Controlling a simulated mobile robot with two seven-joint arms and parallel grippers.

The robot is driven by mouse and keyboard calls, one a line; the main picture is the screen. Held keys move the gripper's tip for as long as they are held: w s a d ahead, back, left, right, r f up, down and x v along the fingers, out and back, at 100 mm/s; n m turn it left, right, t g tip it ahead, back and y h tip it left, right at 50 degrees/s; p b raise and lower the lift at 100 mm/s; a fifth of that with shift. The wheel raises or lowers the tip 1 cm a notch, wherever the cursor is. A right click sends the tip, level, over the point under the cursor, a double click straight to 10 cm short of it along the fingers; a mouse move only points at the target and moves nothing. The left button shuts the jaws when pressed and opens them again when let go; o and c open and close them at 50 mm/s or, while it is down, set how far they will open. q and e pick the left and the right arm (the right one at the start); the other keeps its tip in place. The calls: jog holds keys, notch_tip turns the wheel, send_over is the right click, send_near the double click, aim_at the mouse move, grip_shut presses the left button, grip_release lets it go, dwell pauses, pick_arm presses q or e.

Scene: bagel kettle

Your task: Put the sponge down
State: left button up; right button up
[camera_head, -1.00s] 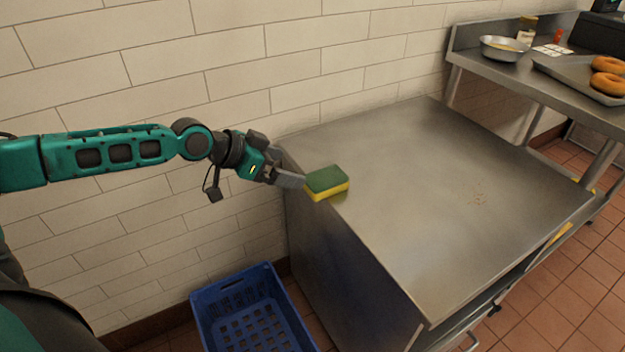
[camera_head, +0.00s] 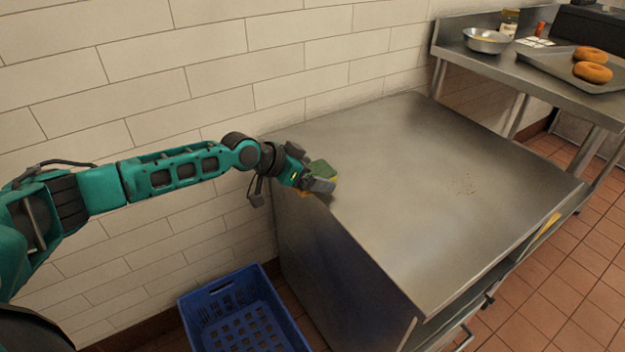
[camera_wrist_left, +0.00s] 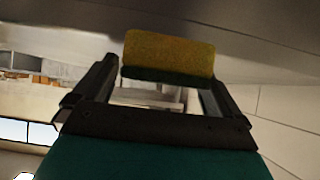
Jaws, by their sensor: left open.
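The sponge (camera_head: 322,168), green on one face and yellow on the other, is at the left edge of the steel worktop (camera_head: 430,190). My left gripper (camera_head: 325,183) is at the sponge and covers part of it in the head view. Its jaws are open. In the left wrist view the yellow face of the sponge (camera_wrist_left: 168,52) shows at the ends of the two spread fingers (camera_wrist_left: 163,80), with a dark green strip along one side. Whether a finger touches the sponge cannot be told. My right gripper is not in view.
A blue crate (camera_head: 215,290) stands on the floor below the worktop's left side. A tiled wall runs behind. At the back right, a steel table holds a metal bowl (camera_head: 486,41) and a tray (camera_head: 545,68) with bagels (camera_head: 592,72). Most of the worktop is clear.

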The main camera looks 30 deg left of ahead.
pick_arm(q)
jog(key=c, duration=1.1)
jog(key=shift+c, duration=0.2)
